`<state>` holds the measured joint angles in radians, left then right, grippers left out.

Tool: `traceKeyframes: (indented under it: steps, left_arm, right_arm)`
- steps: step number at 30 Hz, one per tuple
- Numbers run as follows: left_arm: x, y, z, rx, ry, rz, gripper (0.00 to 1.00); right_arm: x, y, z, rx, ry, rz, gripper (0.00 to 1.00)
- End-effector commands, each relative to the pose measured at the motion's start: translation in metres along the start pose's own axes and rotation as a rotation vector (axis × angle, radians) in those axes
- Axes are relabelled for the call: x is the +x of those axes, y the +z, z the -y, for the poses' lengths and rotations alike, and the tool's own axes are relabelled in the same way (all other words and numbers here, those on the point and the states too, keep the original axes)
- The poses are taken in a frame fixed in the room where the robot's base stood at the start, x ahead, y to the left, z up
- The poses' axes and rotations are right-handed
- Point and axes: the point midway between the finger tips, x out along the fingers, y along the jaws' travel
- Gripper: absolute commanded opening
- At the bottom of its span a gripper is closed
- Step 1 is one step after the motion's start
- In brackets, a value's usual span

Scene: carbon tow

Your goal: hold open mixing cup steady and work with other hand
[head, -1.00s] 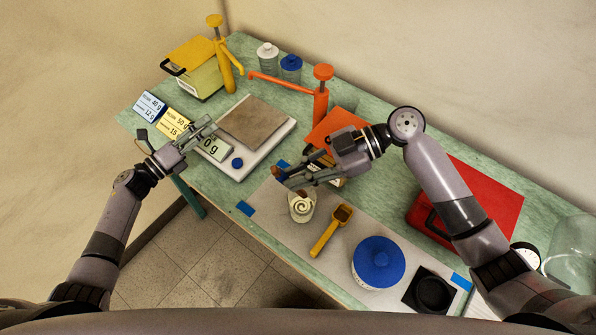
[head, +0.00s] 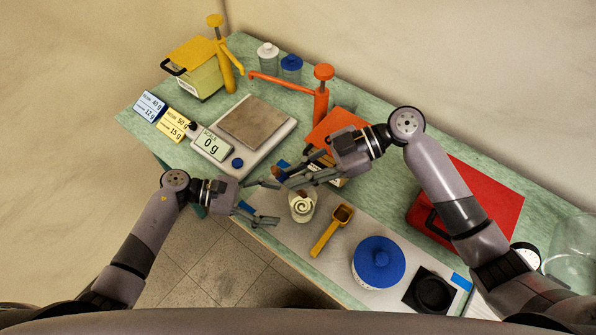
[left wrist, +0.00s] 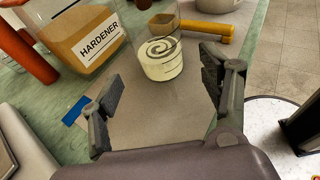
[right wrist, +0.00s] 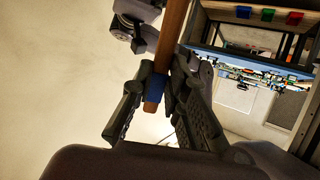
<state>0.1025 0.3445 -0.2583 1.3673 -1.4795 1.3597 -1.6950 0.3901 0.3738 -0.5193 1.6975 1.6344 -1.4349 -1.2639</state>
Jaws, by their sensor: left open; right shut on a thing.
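The mixing cup (head: 303,206) is clear, with a cream swirl inside, and stands upright on the grey mat. It also shows in the left wrist view (left wrist: 161,60), ahead of and between the open fingers. My left gripper (head: 278,203) is open just left of the cup, apparently not touching it. Its fingers also frame the left wrist view (left wrist: 162,82). My right gripper (head: 290,176) is above and behind the cup, shut on a brown stick with a blue band (right wrist: 172,45). The stick's lower end is hard to make out in the head view.
A yellow scoop (head: 331,230) lies right of the cup, near a blue-lidded tub (head: 378,263). The scale (head: 262,163) reads 0 g. The hardener container (left wrist: 85,40) and orange pump (head: 321,100) stand behind. A red case (head: 480,195) is at right.

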Motion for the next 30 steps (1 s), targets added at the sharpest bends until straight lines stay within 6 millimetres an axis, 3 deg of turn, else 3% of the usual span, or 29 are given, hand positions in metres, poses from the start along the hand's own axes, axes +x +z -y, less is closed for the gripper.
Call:
traceKeyframes:
  steps: [6, 13, 27, 30]
  left_arm:
    - [0.034, 0.001, 0.0, -0.001, 0.0, 0.003, 0.7]
    - [0.059, 0.0, -0.001, -0.002, 0.001, 0.001, 0.7]
    - [0.069, 0.0, -0.001, -0.002, 0.002, 0.001, 0.7]
    - [0.069, 0.0, -0.001, -0.002, 0.002, 0.001, 0.64]
  right_arm:
    - [0.0, 0.0, 0.0, 0.0, 0.0, 0.0, 0.0]
    - [0.0, 0.0, 0.0, 0.0, 0.0, 0.0, 0.0]
    - [0.0, 0.0, 0.0, 0.0, 0.0, 0.0, 0.0]
    - [0.0, 0.0, 0.0, 0.0, 0.0, 0.0, 0.0]
